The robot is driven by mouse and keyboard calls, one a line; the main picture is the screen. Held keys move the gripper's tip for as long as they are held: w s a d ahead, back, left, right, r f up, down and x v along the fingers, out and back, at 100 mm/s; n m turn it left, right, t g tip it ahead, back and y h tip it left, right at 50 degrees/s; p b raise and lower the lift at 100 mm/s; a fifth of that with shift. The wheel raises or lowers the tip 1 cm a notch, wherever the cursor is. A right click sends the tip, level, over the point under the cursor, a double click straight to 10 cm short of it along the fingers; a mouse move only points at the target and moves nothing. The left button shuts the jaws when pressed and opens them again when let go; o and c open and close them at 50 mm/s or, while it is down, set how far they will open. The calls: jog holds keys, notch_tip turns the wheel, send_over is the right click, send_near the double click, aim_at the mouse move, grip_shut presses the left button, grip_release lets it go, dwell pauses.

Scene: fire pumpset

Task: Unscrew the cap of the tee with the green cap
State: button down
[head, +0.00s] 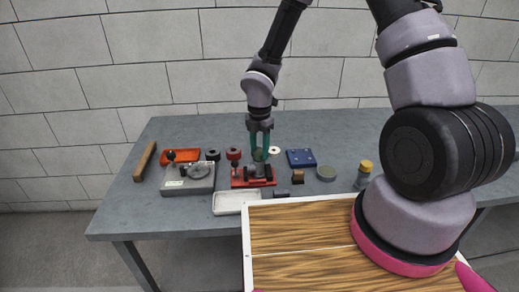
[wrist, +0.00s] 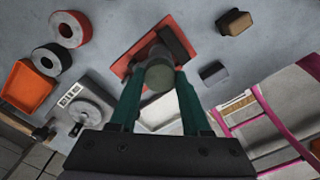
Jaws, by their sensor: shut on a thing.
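My gripper (head: 259,148) points down over the middle of the grey table. Its teal fingers are shut on the dull green cap (head: 259,156), one finger on each side. In the wrist view the cap (wrist: 158,76) shows end-on as a round face between the fingertips (wrist: 159,84). The tee's body (head: 262,170) is dark and sits below the cap at a red vise-like fixture (head: 240,182). The red fixture also shows in the wrist view (wrist: 124,68). The cap and fingers hide much of the tee, and its thread cannot be seen.
Left stand a grey device (head: 188,186), an orange tray (head: 190,154), a black ring (head: 213,155) and a red ring (head: 233,154). A white tray (head: 228,207) lies in front. Right are a blue plate (head: 300,158), a brown block (head: 297,177) and a yellow-topped bottle (head: 364,172).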

jog(key=n, duration=0.4)
jog(key=shift+n, duration=0.3)
jog(key=n, duration=0.4)
jog(key=shift+n, duration=0.3)
jog(key=c, duration=0.5)
grip_release()
